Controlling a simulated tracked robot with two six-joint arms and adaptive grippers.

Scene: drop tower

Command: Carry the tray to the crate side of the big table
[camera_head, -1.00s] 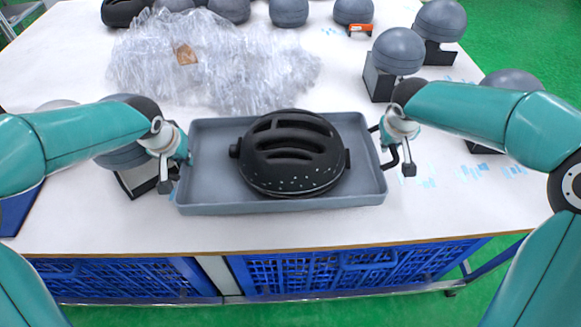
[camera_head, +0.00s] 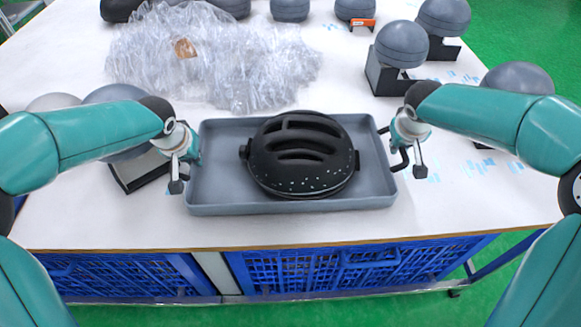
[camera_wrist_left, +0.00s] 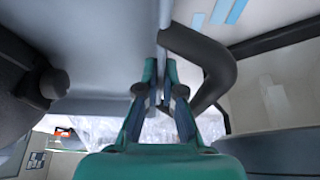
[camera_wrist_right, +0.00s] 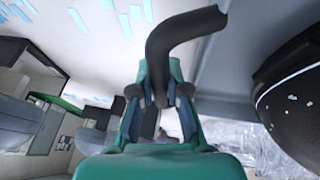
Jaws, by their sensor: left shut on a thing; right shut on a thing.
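The grey tray (camera_head: 225,203) is at the front middle of the big white table (camera_head: 90,215). A black vented helmet (camera_head: 300,158) sits in it. My left gripper (camera_head: 182,165) is shut on the tray's left side; the left wrist view shows its fingers (camera_wrist_left: 160,95) closed at the rim beside a dark curved handle (camera_wrist_left: 205,60). My right gripper (camera_head: 405,150) is shut on the tray's right side; the right wrist view shows its fingers (camera_wrist_right: 160,90) closed at a dark curved handle (camera_wrist_right: 170,40). I cannot tell whether the tray touches the table.
Crumpled clear plastic wrap (camera_head: 215,60) lies behind the tray. Grey domes on dark stands (camera_head: 400,45) are at the back right, and more stand left behind my left arm. Blue crates (camera_head: 315,270) are under the front edge.

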